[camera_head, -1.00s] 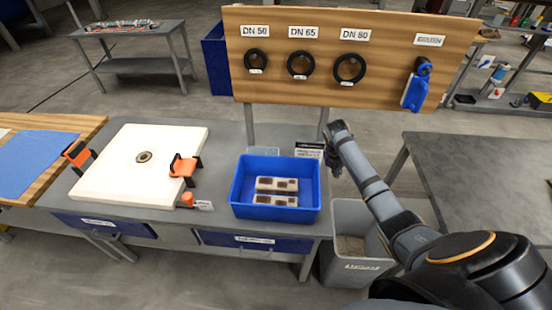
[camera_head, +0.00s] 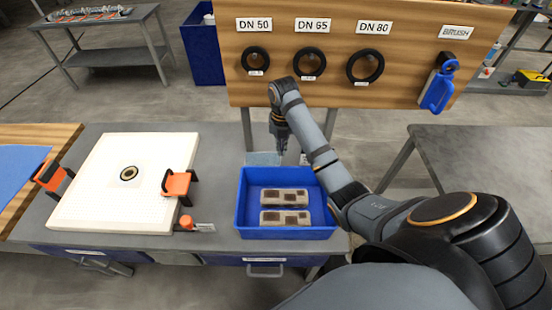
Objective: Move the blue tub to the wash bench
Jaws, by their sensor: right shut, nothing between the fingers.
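The blue tub (camera_head: 285,233) stands upright on the right end of the grey work table. Two pale blocks with dark patches (camera_head: 284,198) lie inside it. My right gripper (camera_head: 281,146) points down, shut and empty, above the tub's back edge and apart from it as far as I can tell. My right forearm passes in front of the tub's right side and hides part of it. A bare grey bench (camera_head: 490,165) stands at the right; no label shows that it is the wash bench. My left gripper is out of view.
A white plate (camera_head: 110,200) with orange clamps (camera_head: 178,185) lies left of the tub. Behind stands a wooden board (camera_head: 400,60) with black rings and a blue brush (camera_head: 437,92). A gap separates the table and the right bench.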

